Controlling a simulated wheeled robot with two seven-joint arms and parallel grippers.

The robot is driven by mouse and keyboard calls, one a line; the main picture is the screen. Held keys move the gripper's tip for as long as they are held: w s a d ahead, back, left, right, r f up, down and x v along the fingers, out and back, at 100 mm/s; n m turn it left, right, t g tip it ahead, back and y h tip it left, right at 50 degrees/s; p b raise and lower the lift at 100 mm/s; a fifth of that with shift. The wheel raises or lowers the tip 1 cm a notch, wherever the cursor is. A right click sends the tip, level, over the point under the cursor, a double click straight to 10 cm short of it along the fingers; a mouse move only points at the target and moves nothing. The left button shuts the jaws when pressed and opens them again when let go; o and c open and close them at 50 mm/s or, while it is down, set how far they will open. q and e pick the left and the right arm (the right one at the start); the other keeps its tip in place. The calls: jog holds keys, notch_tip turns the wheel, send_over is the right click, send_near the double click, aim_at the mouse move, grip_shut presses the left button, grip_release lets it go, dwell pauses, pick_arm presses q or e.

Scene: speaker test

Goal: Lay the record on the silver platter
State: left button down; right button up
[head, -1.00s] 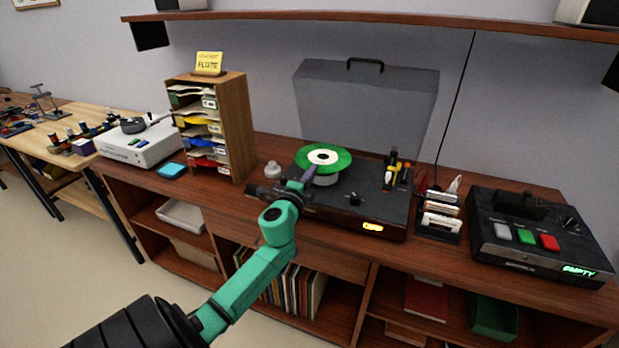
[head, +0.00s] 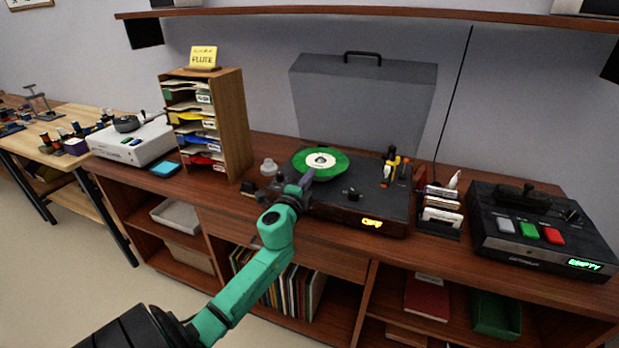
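The green record (head: 340,165) with a white label lies flat over the turntable (head: 352,212), at platter height as far as I can see. A dark spot, perhaps the spindle, shows at the middle of its label. The silver platter is hidden beneath the record. My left gripper (head: 308,180) is at the record's front left edge, with a finger overlapping the rim. Whether its fingers still pinch the record is too small to tell. My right gripper is not in view.
The turntable's grey lid (head: 365,100) stands open behind. A wooden sleeve rack (head: 232,120) is at the left, with a small pale knob-like object (head: 268,168) beside it. A card holder (head: 441,212) and a black button box (head: 540,235) are at the right. A shelf (head: 400,15) hangs above.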

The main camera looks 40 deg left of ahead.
pick_arm(q)
jog(key=c, duration=1)
grip_release()
jog(key=shift+c, duration=0.8)
